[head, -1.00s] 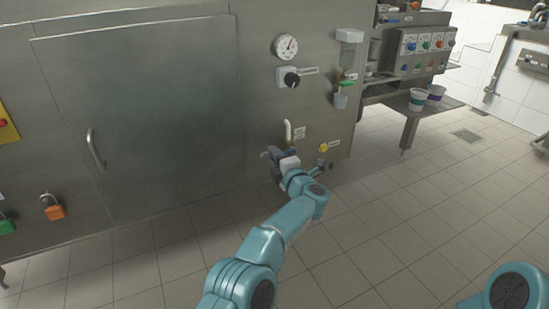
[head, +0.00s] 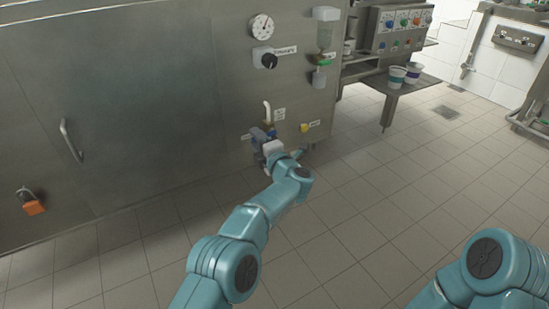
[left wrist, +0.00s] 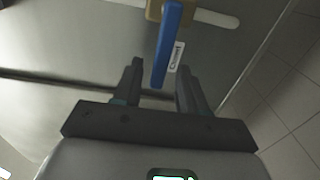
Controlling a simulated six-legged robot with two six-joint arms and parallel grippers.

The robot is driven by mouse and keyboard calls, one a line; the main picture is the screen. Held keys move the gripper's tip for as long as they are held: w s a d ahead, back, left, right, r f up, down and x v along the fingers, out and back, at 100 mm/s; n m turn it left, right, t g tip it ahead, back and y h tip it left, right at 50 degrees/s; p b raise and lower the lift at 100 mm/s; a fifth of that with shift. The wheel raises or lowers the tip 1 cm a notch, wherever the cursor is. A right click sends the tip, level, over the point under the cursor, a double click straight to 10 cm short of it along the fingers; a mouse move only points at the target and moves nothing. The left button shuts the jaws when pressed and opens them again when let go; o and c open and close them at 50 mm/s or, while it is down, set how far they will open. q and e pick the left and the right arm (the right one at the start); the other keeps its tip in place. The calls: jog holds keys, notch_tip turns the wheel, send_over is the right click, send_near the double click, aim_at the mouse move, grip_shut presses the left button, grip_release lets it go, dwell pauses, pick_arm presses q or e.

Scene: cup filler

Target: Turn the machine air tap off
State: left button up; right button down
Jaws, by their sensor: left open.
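In the left wrist view, a tap with a blue lever (left wrist: 168,45) and a brass body (left wrist: 154,11) sits on a white pipe (left wrist: 215,18). The lever lies across the pipe's line in this picture. My left gripper (left wrist: 160,72) is open, and the lever's free end shows between its two fingers; I cannot tell whether they touch it. In the head view, my left gripper (head: 260,140) is at the lower part of the steel machine, just below the white pipe (head: 267,111), and largely hides the tap. My right gripper is out of view.
A yellow knob (head: 304,128) is right of the tap. Above are a black dial knob (head: 268,60) and a round gauge (head: 262,26). An orange padlock (head: 33,207) hangs at left. Two cups (head: 404,74) stand on a shelf at right. The tiled floor (head: 370,200) is clear.

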pick_arm(q)
jog(key=p+v, duration=0.3)
jog(key=v, duration=1.2)
jog(key=shift+p, duration=0.4)
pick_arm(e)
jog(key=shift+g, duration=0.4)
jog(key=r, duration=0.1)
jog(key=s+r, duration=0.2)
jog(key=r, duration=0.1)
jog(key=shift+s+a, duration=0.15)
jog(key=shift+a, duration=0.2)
